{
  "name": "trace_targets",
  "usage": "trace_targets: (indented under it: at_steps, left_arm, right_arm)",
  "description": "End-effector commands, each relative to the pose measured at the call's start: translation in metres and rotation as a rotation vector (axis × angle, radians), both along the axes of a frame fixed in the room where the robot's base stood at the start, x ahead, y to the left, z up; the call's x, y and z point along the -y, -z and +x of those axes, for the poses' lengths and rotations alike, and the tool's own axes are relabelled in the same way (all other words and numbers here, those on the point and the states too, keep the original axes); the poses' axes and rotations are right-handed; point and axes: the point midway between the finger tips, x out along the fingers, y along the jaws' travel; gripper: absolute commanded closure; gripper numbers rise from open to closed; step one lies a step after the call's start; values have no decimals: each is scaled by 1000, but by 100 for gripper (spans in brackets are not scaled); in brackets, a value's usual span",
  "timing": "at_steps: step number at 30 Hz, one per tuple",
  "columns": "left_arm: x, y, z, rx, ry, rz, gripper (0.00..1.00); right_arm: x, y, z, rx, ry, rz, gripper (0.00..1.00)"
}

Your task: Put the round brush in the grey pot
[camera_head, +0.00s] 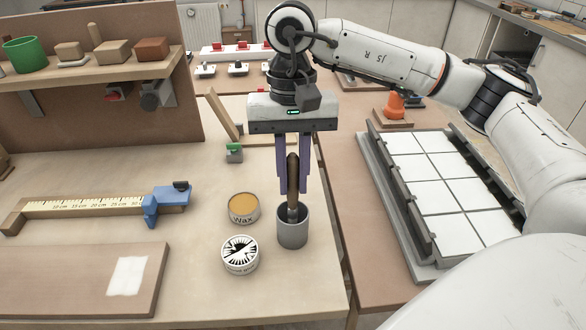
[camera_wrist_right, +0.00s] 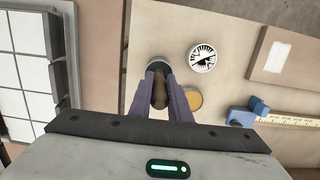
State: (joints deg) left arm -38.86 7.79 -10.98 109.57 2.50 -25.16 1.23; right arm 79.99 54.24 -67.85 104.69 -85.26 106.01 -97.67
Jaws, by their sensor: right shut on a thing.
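The round brush (camera_head: 293,172) has a dark brown handle and stands upright, its lower end inside the grey pot (camera_head: 292,233). The pot stands near the table's front right corner. My right gripper (camera_head: 293,185) is above the pot, its purple fingers shut on the brush handle. In the right wrist view the brush handle (camera_wrist_right: 159,92) shows between the fingers, with the pot's rim (camera_wrist_right: 157,60) beyond it. The brush's bristles are hidden by the pot wall. My left gripper is not in view.
A wax tin (camera_head: 243,208) and a second round tin (camera_head: 240,256) stand close left of the pot. A blue caliper (camera_head: 166,205) and a board (camera_head: 85,280) lie further left. A rack of white tiles (camera_head: 435,180) is on the right.

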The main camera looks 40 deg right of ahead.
Motion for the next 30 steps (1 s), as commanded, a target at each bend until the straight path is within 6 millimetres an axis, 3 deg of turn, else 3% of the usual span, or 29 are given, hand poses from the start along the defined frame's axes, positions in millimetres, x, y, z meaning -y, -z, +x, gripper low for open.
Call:
trace_targets:
  at_steps: [7, 20, 21, 24, 30]
  left_arm:
    - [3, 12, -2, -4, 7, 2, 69]
    - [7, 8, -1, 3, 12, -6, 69]
    - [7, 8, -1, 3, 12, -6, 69]
    - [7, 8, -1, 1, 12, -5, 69]
    - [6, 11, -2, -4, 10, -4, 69]
  right_arm:
    - [0, 23, 0, 1, 0, -1, 100]
    - [0, 27, 0, 1, 0, -1, 100]
    - [0, 27, 0, 1, 0, -1, 80]
    - [0, 27, 0, 1, 0, -1, 63]
    - [0, 27, 0, 1, 0, -1, 61]
